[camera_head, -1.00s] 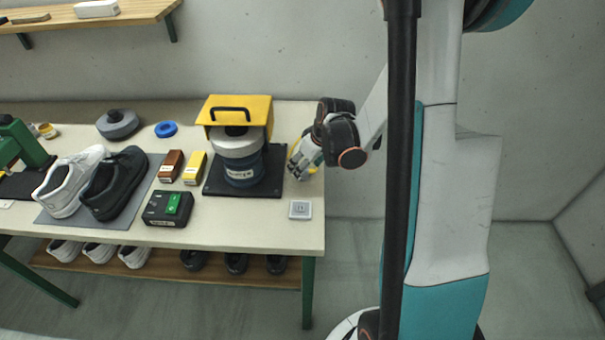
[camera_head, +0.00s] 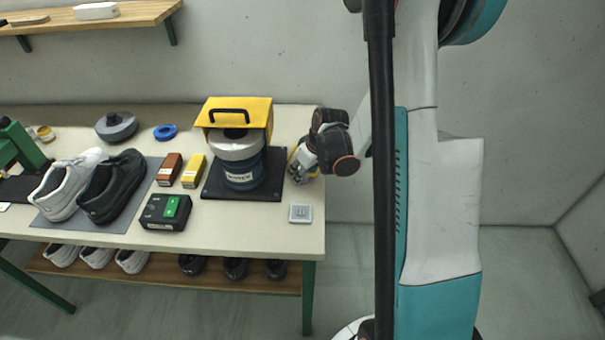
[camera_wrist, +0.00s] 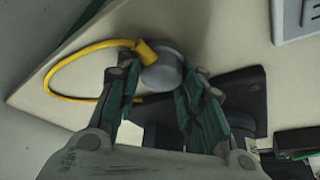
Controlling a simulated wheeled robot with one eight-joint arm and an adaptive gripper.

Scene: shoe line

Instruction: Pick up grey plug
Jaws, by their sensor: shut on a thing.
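The grey plug (camera_wrist: 163,70) is a rounded grey piece with a yellow cable (camera_wrist: 72,62) looping off to the left in the wrist view. My gripper (camera_wrist: 158,82) has a finger on each side of the plug and is shut on it. In the head view my gripper (camera_head: 300,166) is low at the table's right end, just right of the black base plate; the plug is mostly hidden there. I cannot tell whether the plug touches the table.
A blue-grey machine (camera_head: 240,172) with a yellow hood (camera_head: 245,113) stands left of my gripper on a black base plate (camera_head: 270,180). A light grey square plate (camera_head: 300,213) lies at the table's front right. A black box with a green switch (camera_head: 168,210) and shoes (camera_head: 115,187) are further left.

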